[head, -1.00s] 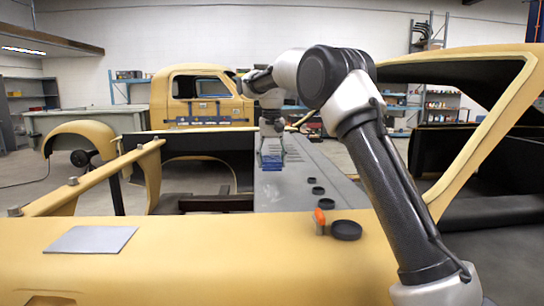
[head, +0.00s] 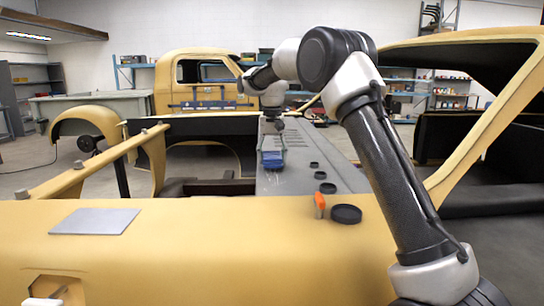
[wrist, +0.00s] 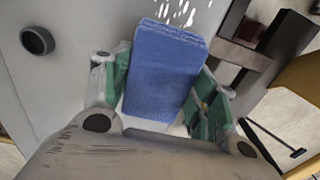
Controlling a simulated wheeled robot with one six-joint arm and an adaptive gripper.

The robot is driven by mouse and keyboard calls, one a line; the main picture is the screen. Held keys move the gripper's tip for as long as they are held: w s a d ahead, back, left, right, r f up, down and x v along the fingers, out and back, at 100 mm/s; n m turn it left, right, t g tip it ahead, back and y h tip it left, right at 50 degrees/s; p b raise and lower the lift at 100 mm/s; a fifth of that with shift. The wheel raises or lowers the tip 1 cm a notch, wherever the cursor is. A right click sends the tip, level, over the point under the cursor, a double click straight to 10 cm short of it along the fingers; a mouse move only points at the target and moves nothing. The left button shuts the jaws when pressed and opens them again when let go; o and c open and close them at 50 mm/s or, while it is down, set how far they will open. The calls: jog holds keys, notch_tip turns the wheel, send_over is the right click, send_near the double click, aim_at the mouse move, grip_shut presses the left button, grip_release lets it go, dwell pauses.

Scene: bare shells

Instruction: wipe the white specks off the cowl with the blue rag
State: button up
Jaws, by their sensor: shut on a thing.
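The cowl (head: 297,178) is a long grey panel running away from me in the middle of the head view. It also fills the left of the wrist view (wrist: 62,88). My gripper (head: 272,142) is over its far part, shut on the blue rag (head: 272,161). In the wrist view the folded rag (wrist: 163,75) sits between the two green-padded fingers (wrist: 160,100). White specks (wrist: 178,12) show on the cowl just past the rag's top edge there. The rag hides the cowl under it. I cannot tell whether it touches the surface.
Several black round caps sit along the cowl's right side, with a larger black disc (head: 346,214) and an orange item (head: 319,205) nearer. A grey plate (head: 95,221) lies on the yellow body at left. A yellow pillar (head: 480,130) rises at right.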

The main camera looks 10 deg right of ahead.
aim_at(274, 186)
jog(key=shift+f, duration=1)
jog(key=shift+s+a+r, duration=0.1)
jog(key=shift+s+a, duration=0.05)
jog(key=shift+s, duration=0.65)
jog(key=shift+s+a+r, duration=0.1)
jog(key=shift+s+a, duration=0.05)
jog(key=shift+s, duration=0.65)
jog(key=shift+s+a+f, duration=0.1)
jog(key=shift+s+a, duration=0.1)
jog(key=shift+s, duration=0.7)
jog(key=shift+s+a+f, duration=0.1)
jog(key=shift+s+a, duration=0.05)
jog(key=shift+s, duration=0.75)
jog(key=shift+s+a+r, duration=0.1)
jog(key=shift+s+a, duration=0.1)
jog(key=shift+s, duration=0.65)
jog(key=shift+s+a, duration=0.15)
jog(key=shift+s, duration=0.65)
jog(key=shift+s+a+f, duration=0.1)
jog(key=shift+s+a, duration=0.1)
jog(key=shift+s, duration=0.75)
jog(key=shift+s+a+f, duration=0.1)
jog(key=shift+s+a, duration=0.05)
jog(key=shift+s, duration=0.8)
